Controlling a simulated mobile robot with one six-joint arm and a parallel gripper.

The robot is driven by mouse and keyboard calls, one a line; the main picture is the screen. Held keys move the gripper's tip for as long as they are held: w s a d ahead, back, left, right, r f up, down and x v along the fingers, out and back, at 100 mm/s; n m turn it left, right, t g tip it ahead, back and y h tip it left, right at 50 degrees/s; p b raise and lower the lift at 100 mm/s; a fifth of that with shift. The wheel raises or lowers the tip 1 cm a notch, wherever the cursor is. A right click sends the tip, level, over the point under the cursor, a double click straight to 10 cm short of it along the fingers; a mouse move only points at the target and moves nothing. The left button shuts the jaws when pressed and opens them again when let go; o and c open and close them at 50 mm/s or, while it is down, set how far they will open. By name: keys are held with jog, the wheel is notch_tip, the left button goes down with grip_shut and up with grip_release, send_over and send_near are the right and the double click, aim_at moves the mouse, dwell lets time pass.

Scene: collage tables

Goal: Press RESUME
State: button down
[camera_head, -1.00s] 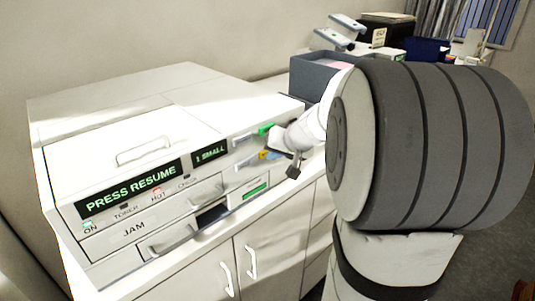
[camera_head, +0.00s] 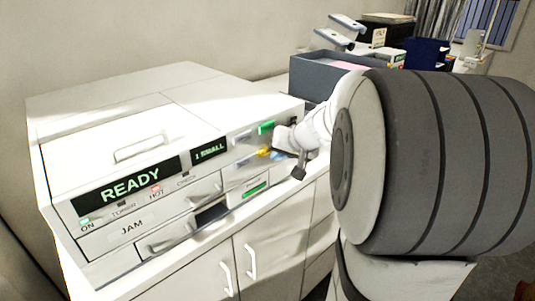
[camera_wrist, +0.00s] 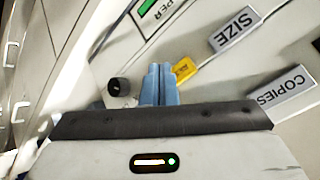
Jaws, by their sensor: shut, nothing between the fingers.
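The white office machine (camera_head: 110,145) shows READY on its display (camera_head: 130,186). A green button (camera_head: 266,128) and a yellow button (camera_head: 263,152) are on its front at the right. I read no RESUME label in either view. My gripper (camera_head: 276,155) is at this right end, below the green button and just right of the yellow one. In the wrist view my gripper (camera_wrist: 159,70) has its blue fingers together and empty, with the yellow button (camera_wrist: 184,69) just right of the tips. Contact cannot be told. The green button is out of the wrist view or hidden.
A black knob (camera_wrist: 119,87) is left of the fingers. The SIZE label (camera_wrist: 235,33) and COPIES label (camera_wrist: 282,90) are to the right. The machine stands on a white cabinet (camera_head: 270,245). A grey box (camera_head: 335,72) stands behind my arm.

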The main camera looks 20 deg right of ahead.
jog(key=s+b, duration=0.1)
jog(key=s+d, duration=0.1)
jog(key=s, duration=0.1)
jog(key=s+b, duration=0.1)
jog(key=shift+s+d+b, duration=0.3)
jog(key=shift+d, duration=0.05)
dwell(0.7)
jog(key=s+a+f+n+g+h, duration=0.1)
jog(key=s+a+f+n+g, duration=0.1)
jog(key=s+a, duration=0.5)
jog(key=s+a+f+n+g+h, duration=0.1)
jog(key=s+a+f+n+g, duration=0.1)
jog(key=s+a+f, duration=0.4)
jog(key=s+a+g, duration=0.1)
jog(key=s+a, duration=0.1)
jog(key=s, duration=0.2)
jog(key=shift+s+n+g, duration=0.15)
jog(key=shift+n+g, duration=0.15)
jog(key=shift+g, duration=0.1)
